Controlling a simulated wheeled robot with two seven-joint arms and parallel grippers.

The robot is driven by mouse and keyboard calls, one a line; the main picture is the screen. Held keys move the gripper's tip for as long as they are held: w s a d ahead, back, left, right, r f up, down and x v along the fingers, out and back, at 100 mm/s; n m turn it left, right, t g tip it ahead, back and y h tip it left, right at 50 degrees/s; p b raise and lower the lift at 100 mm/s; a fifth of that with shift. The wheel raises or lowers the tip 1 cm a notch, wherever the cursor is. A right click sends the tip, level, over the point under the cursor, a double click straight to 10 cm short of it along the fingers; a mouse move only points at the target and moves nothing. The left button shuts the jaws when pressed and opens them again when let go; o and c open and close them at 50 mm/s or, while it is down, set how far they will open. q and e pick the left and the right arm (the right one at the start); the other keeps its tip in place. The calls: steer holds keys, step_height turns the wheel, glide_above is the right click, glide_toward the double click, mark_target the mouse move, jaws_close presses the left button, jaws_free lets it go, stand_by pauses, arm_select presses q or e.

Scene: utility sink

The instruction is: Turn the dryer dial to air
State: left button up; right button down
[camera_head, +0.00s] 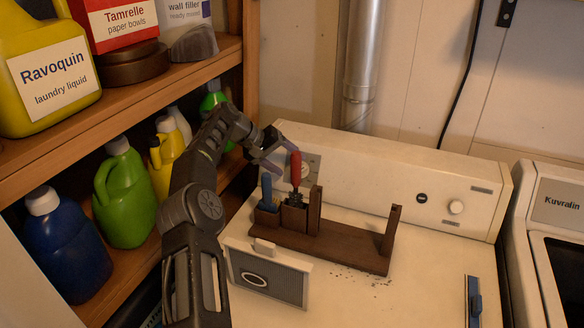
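The dryer's cream control panel (390,180) runs along the back of its top. A large round dial plate (313,164) is at the panel's left, partly hidden behind a red-handled tool (296,168). A small white knob (456,207) and a dark round button (421,198) are at the panel's right. My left gripper (283,156) is in front of the panel's left end, just left of the dial plate and the red handle. Its two fingers look apart, with nothing visible between them. Dial lettering is too small to read. My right gripper is out of view.
A dark wooden rack (335,246) holding the red tool and a blue-handled one (266,188) stands before the dial. A grey framed box (268,274) is in front. A shelf (170,88) with bottles bounds the left. A blue-handled tool (475,300) lies at front right.

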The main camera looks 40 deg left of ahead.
arm_select(q)
steer(key=shift+v, duration=2.55)
steer(key=shift+s+f, duration=0.1)
